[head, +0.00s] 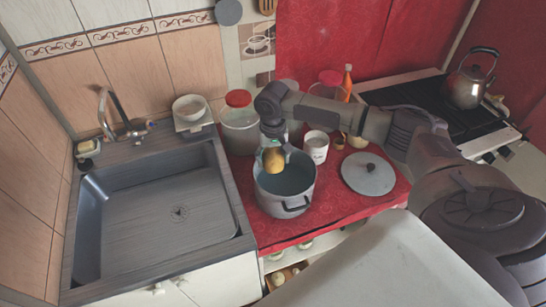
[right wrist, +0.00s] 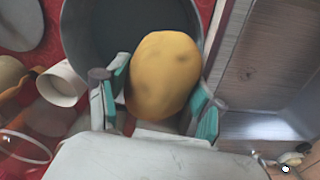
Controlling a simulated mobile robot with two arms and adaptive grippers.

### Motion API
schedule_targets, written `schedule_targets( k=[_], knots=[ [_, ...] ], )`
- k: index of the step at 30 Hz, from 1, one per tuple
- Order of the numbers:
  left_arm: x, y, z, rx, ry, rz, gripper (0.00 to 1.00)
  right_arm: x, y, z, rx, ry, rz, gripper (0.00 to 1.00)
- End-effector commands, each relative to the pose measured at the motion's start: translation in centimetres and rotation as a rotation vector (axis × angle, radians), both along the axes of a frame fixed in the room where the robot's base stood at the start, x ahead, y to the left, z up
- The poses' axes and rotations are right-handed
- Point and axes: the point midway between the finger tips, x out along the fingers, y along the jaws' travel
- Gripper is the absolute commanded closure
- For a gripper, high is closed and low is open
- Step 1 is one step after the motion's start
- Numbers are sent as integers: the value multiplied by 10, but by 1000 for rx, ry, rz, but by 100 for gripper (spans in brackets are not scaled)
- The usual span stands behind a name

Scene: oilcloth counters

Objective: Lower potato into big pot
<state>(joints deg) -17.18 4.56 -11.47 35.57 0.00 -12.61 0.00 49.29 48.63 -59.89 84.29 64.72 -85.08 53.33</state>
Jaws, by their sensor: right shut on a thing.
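The potato (head: 273,161) is yellow-brown and held over the mouth of the big pot (head: 285,199). The pot is grey metal, has no lid on, and stands on the red oilcloth counter. My right gripper (head: 272,152) is shut on the potato from above. In the right wrist view the potato (right wrist: 165,75) sits between the teal-padded fingers, with the dark inside of the pot (right wrist: 110,35) behind it. The exact height of the potato against the rim is hard to tell. My left gripper is not in view.
A lid (head: 368,174) lies on the counter right of the pot. A white mug (head: 316,147) and a red-topped jar (head: 239,123) stand close behind the pot. The sink (head: 160,215) is at left, and a kettle (head: 470,80) stands on the stove at right.

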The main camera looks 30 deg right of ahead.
Motion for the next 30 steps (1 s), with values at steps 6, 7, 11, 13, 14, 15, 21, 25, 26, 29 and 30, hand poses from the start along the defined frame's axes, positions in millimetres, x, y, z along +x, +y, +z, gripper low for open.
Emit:
schedule_targets(
  k=[6,7,11,13,14,15,21,25,26,29,30],
  knots=[
    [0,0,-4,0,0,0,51,0,1,-12,1,1,-1,73],
    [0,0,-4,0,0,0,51,0,1,-13,1,1,-1,73],
    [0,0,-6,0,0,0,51,0,1,-20,1,1,-1,73],
    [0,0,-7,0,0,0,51,0,1,-23,1,1,0,73],
    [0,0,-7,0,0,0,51,0,0,-25,0,1,0,73],
    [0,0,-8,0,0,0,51,0,0,-27,0,0,0,73],
    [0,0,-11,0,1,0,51,0,0,-37,0,1,0,73],
    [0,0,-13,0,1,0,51,0,0,-44,1,1,0,73],
    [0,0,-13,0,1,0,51,0,0,-45,1,1,0,73],
    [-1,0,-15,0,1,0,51,0,1,-50,1,0,1,73],
    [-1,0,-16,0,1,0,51,0,1,-52,1,0,0,73]
  ],
)
